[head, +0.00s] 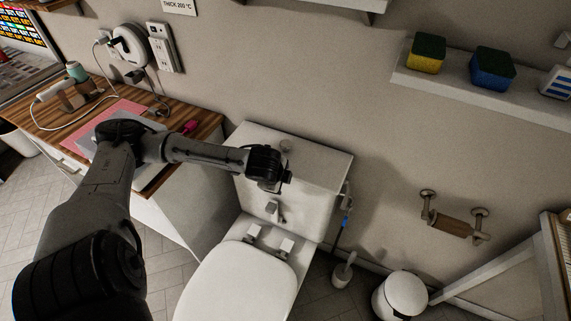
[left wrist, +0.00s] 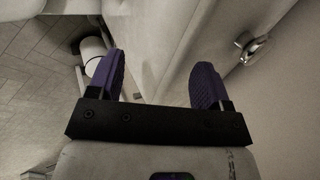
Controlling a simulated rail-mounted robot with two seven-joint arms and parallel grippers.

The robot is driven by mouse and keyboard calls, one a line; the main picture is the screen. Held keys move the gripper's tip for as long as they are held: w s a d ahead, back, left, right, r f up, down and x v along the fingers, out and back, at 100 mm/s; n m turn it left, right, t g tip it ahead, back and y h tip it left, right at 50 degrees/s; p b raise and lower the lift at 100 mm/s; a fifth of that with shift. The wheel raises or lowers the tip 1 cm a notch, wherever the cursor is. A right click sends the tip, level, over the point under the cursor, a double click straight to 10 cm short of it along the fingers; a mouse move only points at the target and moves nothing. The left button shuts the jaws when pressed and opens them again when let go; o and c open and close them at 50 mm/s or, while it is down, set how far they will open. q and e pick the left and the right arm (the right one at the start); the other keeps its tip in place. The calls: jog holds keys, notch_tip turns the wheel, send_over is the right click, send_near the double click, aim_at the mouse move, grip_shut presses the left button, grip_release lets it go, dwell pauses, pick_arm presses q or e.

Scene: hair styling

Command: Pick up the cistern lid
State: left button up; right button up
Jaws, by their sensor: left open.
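The white cistern lid (head: 318,160) lies flat on top of the toilet cistern (head: 302,218) against the wall, in the middle of the head view. A round button (head: 286,145) shows on it. Pale surfaces lie beyond the fingers; I cannot tell whether the fingers touch the lid. My right gripper is in neither view.
A toilet seat (head: 240,285) is below the cistern. A wooden counter (head: 205,125) stands on the left, with a cable and small items. A shelf with sponges (head: 427,55) is at upper right. A white bin (head: 402,293) and a toilet brush (head: 343,272) stand on the floor right of the toilet.

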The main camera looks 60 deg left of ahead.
pick_arm(q)
jog(key=a+r+n+g+h, duration=0.1)
jog(key=a+r+g+h, duration=0.15)
jog(key=a, duration=0.25)
jog(key=n+t+h, duration=0.3)
jog(key=n, duration=0.1)
send_near(285, 143)
jog(key=x, duration=0.3)
jog(key=shift+s+f+t, duration=0.15)
jog(key=shift+s+t, duration=0.1)
jog(key=shift+s, duration=0.05)
jog(key=shift+b+x, duration=0.5)
jog(key=shift+x, duration=0.5)
jog(key=shift+w, duration=0.15)
jog(key=shift+w+d+f, duration=0.1)
jog(key=shift+w+f, duration=0.15)
jog(key=shift+f, duration=0.25)
jog(key=shift+x, duration=2)
jog(key=shift+c, duration=0.4)
